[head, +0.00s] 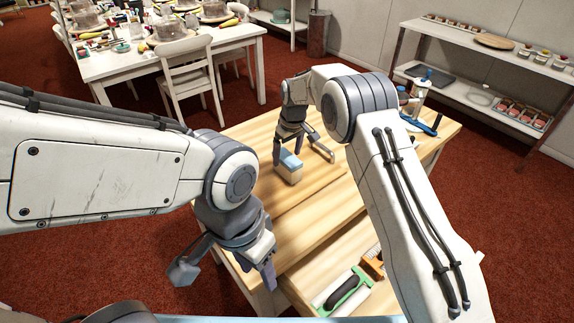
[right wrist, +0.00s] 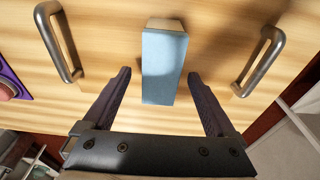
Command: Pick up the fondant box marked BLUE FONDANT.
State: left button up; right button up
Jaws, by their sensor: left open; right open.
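A small box (head: 290,172) with a light blue top and pale sides stands on the wooden worktable (head: 320,200). In the right wrist view the blue face of the box (right wrist: 164,65) lies between my finger tips, with a gap on both sides. No lettering on it can be read. My right gripper (head: 303,152) is open and reaches down at the box; whether the fingers touch it is not clear in the head view. My left gripper (head: 225,274) is open and empty, at the table's near left edge, away from the box.
Two metal handles (right wrist: 60,42) (right wrist: 259,62) flank the box in the right wrist view. A purple item (right wrist: 12,84) is at its left edge. A green tool (head: 347,292) and a brush (head: 373,262) lie at the near side. A bottle (head: 420,92) stands at the far right.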

jog(key=shift+w+a+f+p, duration=0.1)
jog(key=shift+f+p, duration=0.2)
jog(key=shift+f, duration=0.95)
jog(key=shift+w+a+f+p, duration=0.1)
jog(key=shift+f+p, duration=0.2)
jog(key=shift+f, duration=0.9)
jog(key=shift+f, duration=0.25)
grip_shut()
